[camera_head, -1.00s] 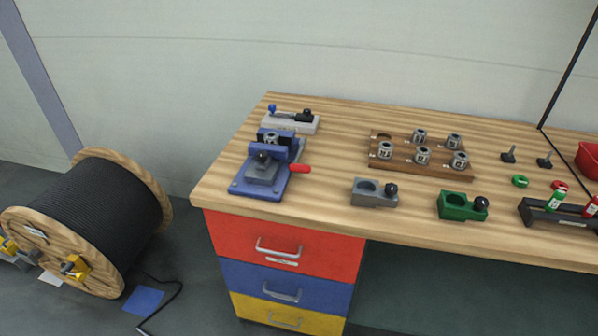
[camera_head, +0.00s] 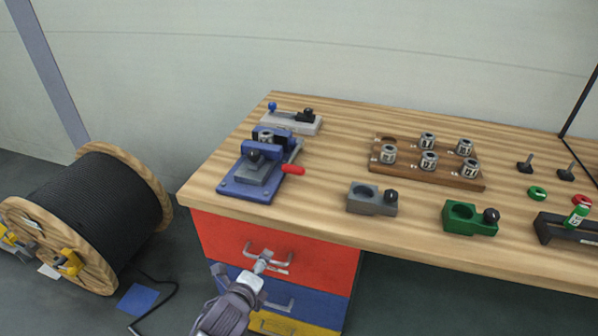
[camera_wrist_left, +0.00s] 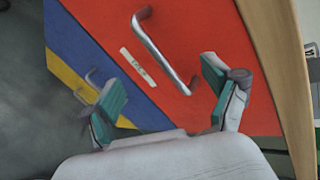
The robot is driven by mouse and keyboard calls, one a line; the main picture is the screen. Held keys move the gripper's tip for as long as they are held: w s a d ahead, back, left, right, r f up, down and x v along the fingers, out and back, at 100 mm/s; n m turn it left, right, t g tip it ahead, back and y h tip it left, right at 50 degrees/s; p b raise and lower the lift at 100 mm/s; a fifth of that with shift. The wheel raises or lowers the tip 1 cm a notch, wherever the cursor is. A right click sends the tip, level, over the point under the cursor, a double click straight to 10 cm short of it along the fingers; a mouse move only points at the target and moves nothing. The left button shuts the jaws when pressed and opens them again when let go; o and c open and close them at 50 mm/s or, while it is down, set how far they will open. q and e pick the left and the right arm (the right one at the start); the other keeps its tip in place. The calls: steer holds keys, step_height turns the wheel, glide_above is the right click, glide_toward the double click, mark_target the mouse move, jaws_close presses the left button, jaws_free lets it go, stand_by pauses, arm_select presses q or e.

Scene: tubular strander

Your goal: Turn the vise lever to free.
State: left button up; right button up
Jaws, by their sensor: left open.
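The blue vise (camera_head: 258,170) stands on the left end of the wooden bench. Its red lever (camera_head: 293,169) sticks out to the right of the vise. A metal ring-shaped piece (camera_head: 266,137) sits at the vise's jaws. My left gripper (camera_head: 262,262) is low in front of the red drawer, below the bench top and well short of the lever. In the left wrist view the left gripper (camera_wrist_left: 168,95) is open and empty, its green pads apart, facing the red drawer and its handle. My right gripper is not in view.
The red drawer (camera_head: 225,238) and the bench's front edge (camera_head: 320,227) lie between my left gripper and the bench top. Grey (camera_head: 371,199) and green (camera_head: 470,218) holders stand right of the vise. A cable reel (camera_head: 85,215) is at the left.

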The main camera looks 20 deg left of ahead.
arm_select(q)
steer(key=w+r+m+t, duration=0.1)
steer(key=r+m, duration=0.1)
steer(key=r, duration=0.1)
steer(key=w+r+m+t, duration=0.1)
steer(key=w+r+m, duration=0.1)
steer(key=r+m, duration=0.1)
steer(key=w+d+r+m+t, duration=0.1)
steer(key=r+m, duration=0.1)
steer(key=r, duration=0.2)
steer(key=shift+w+d+r, duration=0.1)
steer(key=shift+w, duration=0.2)
steer(key=m+t+h, duration=0.2)
steer(key=m+t, duration=0.1)
steer(key=m, duration=0.4)
glide_toward(292, 173)
steer(key=w, duration=1.1)
steer(key=shift+w+d+r, duration=0.15)
steer(key=shift+d, duration=0.15)
